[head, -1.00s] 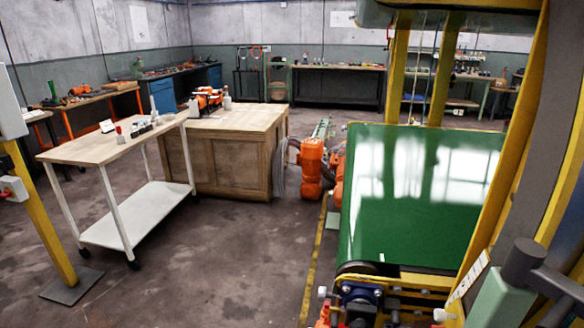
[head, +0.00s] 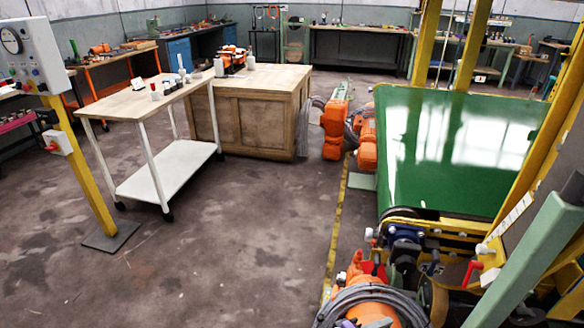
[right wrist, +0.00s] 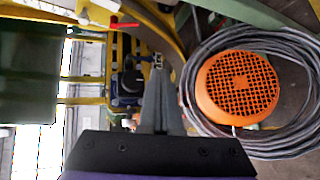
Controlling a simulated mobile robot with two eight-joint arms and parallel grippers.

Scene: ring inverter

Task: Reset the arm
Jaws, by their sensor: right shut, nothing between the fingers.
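My right gripper (right wrist: 158,72) shows in the right wrist view with its two grey fingers together and nothing between them. Its tips point toward the yellow machine frame and a small dark blue motor. A red-handled lever (right wrist: 124,25) is up and to the left of the fingertips; a red lever also shows in the head view (head: 472,271). An orange motor with a round grille (right wrist: 237,88) lies to the right of the fingers, inside a grey cable coil. I cannot make out my right gripper clearly in the head view. My left gripper is not in view.
The green conveyor belt (head: 455,150) and its yellow frame fill the right. An orange machine (head: 336,130) stands beside it. A white-legged cart (head: 150,186), a wooden cabinet (head: 250,110) and a control post (head: 85,180) stand left. The central floor (head: 240,240) is clear.

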